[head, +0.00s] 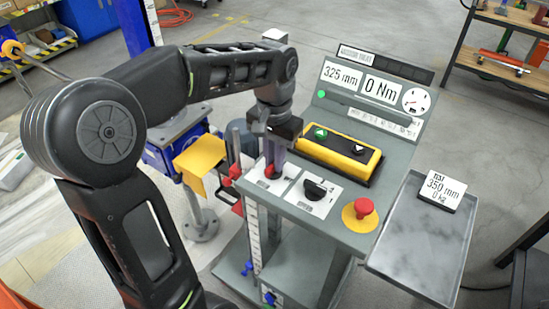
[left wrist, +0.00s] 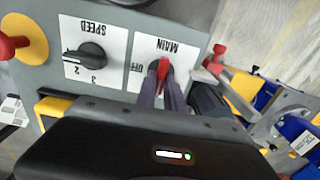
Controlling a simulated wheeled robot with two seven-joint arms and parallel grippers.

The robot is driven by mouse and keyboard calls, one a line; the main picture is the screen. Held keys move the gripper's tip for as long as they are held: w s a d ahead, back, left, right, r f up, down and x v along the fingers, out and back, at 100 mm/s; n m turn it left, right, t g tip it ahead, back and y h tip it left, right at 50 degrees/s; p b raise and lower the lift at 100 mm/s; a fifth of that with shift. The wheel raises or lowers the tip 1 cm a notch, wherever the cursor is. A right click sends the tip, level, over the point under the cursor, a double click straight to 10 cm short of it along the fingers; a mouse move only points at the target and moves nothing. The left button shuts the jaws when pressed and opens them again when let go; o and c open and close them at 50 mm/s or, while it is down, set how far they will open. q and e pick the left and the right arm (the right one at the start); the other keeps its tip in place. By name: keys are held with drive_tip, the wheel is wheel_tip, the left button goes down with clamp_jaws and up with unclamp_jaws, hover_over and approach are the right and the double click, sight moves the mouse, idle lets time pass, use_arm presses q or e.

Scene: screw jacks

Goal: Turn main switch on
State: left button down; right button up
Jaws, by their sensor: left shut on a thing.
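The main switch is a red rotary handle (left wrist: 163,69) on a white plate marked MAIN and OFF in the left wrist view. In the head view its red part (head: 271,172) shows at the left end of the grey console, below my left gripper (head: 274,162). My left gripper's two fingers (left wrist: 161,92) point down at the plate and are shut on the red handle. The fingers cover part of the switch and its labels, so its exact setting is hard to read. My right gripper is in neither view.
Right of the main switch are a black speed knob (head: 315,189) and a red emergency stop button (head: 363,207) on yellow. Behind them is a yellow button box (head: 340,152). A display panel (head: 370,90) rises at the back, and a grey tray (head: 425,235) stands at right.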

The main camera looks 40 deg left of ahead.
use_arm(q)
drive_tip(key=c, duration=1.4)
unclamp_jaws()
drive_tip(key=shift+c, duration=0.2)
wheel_tip(320, 180, up, 5)
drive_tip(key=shift+r, duration=0.15)
drive_tip(key=shift+r+p, duration=0.45)
drive_tip(key=shift+r, duration=0.9)
